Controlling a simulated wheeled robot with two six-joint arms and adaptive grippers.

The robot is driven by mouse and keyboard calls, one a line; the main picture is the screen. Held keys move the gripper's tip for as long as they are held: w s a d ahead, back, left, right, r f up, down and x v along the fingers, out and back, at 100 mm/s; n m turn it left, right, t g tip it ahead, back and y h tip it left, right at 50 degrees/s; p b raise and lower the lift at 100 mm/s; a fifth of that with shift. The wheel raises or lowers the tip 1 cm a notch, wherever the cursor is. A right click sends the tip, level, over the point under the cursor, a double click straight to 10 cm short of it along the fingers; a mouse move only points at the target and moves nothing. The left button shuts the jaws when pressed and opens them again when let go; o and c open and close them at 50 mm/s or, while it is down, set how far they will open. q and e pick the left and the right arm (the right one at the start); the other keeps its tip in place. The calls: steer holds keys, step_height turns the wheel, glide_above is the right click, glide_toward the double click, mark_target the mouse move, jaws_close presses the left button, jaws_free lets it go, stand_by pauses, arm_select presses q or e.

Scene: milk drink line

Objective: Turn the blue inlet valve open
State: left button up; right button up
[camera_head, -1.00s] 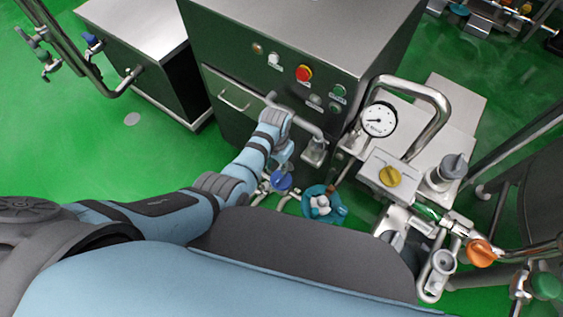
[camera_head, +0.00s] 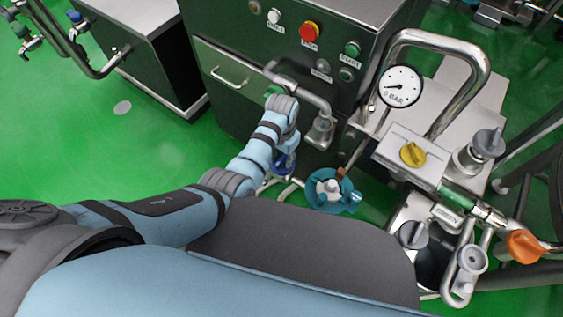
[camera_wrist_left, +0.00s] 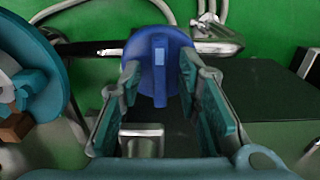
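The blue inlet valve (camera_head: 284,164) sits low below the front of the dark machine cabinet, partly covered by my left wrist. In the left wrist view, its round blue knob (camera_wrist_left: 158,58) with a raised grip bar faces the camera. My left gripper (camera_wrist_left: 159,78) is open, with one teal-padded finger on each side of the knob. The fingertips are at the knob's edges; I cannot tell whether they touch it. In the head view the left gripper (camera_head: 283,146) is mostly hidden under its wrist. My right gripper is not in view.
A teal round part (camera_head: 329,190) stands just right of the valve. A steel pipe elbow (camera_head: 319,128) is beside my wrist. A pressure gauge (camera_head: 401,86), yellow knob (camera_head: 412,154) and orange handle (camera_head: 524,246) are farther right. Green floor (camera_head: 110,150) is clear at left.

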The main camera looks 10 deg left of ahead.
arm_select(q)
steer(key=shift+r, duration=0.1)
steer(key=shift+c, duration=0.3)
jaws_close()
steer(key=shift+n+p, duration=0.3)
steer(key=shift+p, duration=0.05)
steer(key=shift+r+n+p, duration=0.1)
steer(key=shift+n+p, duration=0.5)
steer(key=shift+n, duration=0.3)
steer(key=n+p, duration=0.1)
steer(key=n, duration=0.2)
steer(key=shift+n, duration=0.3)
steer(key=n+p, duration=0.1)
steer(key=n, duration=0.4)
steer(key=shift+p, duration=0.3)
steer(key=n, duration=0.7)
